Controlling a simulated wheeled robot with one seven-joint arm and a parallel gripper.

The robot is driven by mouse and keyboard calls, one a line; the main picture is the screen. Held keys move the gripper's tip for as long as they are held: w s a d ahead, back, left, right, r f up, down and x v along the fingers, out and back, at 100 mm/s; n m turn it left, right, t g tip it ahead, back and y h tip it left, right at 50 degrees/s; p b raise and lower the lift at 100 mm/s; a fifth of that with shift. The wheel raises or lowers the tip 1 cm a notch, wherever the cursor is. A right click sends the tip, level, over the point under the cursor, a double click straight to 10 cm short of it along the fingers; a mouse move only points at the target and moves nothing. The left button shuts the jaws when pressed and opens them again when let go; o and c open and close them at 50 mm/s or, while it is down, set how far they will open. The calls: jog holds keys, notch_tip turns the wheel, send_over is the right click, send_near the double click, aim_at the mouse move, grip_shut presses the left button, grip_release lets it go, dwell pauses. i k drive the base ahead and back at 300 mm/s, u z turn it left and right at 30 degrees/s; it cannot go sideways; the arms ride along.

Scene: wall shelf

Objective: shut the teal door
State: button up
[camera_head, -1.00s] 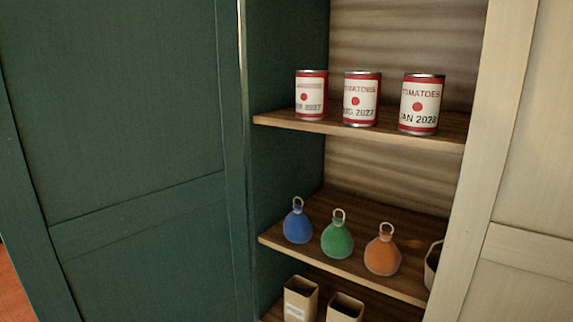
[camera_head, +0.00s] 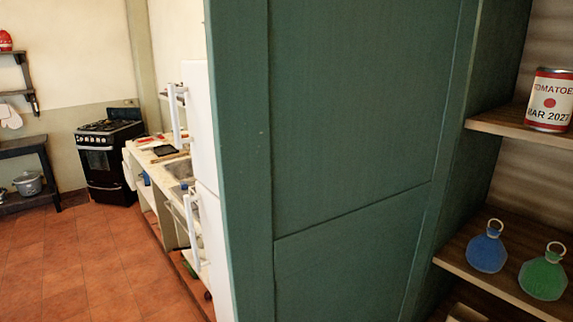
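The teal door (camera_head: 345,120) fills the middle of the head view. It stands open to the left of the wall shelf, with its panelled face turned towards me. Its free edge is at the left, and its other side meets the shelf's teal side wall (camera_head: 482,130). No handle shows on the part of the door in view. My gripper is not in view.
At the right, a wooden shelf board (camera_head: 495,122) holds a tomato can (camera_head: 549,100). A lower board (camera_head: 470,262) holds a blue flask (camera_head: 486,250) and a green flask (camera_head: 543,275). Left of the door are a white fridge (camera_head: 200,130), a black stove (camera_head: 108,160) and open tiled floor (camera_head: 80,260).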

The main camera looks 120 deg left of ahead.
aim_at(335, 124)
jog(key=k, duration=2.1)
jog(key=u, duration=1.95)
jog(key=i, duration=0.5)
jog(key=z, duration=0.1)
jog(key=k, duration=0.5)
jog(key=u, duration=1.3)
jog(key=i, duration=0.3)
jog(key=u, duration=0.65)
